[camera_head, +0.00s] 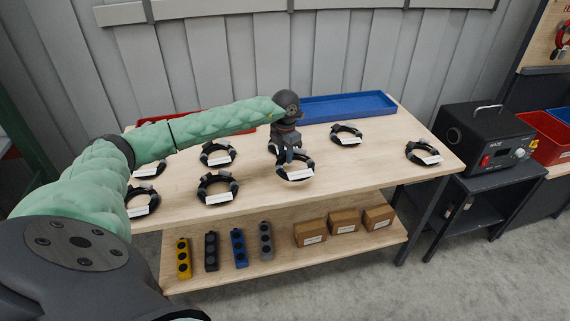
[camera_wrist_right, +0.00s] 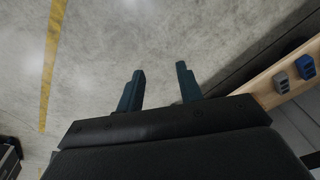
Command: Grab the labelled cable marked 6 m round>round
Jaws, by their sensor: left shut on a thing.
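Several coiled black cables with white labels lie on the wooden table (camera_head: 250,191); the label print is too small to read. My left gripper (camera_head: 287,158) points down over one coiled cable (camera_head: 296,172) near the table's middle and is shut on its back edge. Whether this coil is lifted off the table, I cannot tell. Other coiled cables lie at the back right (camera_head: 346,135), far right (camera_head: 423,153), left of the gripper (camera_head: 217,154) and front left (camera_head: 217,188). My right gripper (camera_wrist_right: 157,88) is open and empty above the floor in the right wrist view.
A blue tray (camera_head: 347,107) stands at the table's back, and a red tray (camera_head: 152,123) is partly hidden behind my left arm. The lower shelf holds cardboard boxes (camera_head: 343,222) and coloured blocks (camera_head: 238,247). A black machine (camera_head: 486,135) stands to the right.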

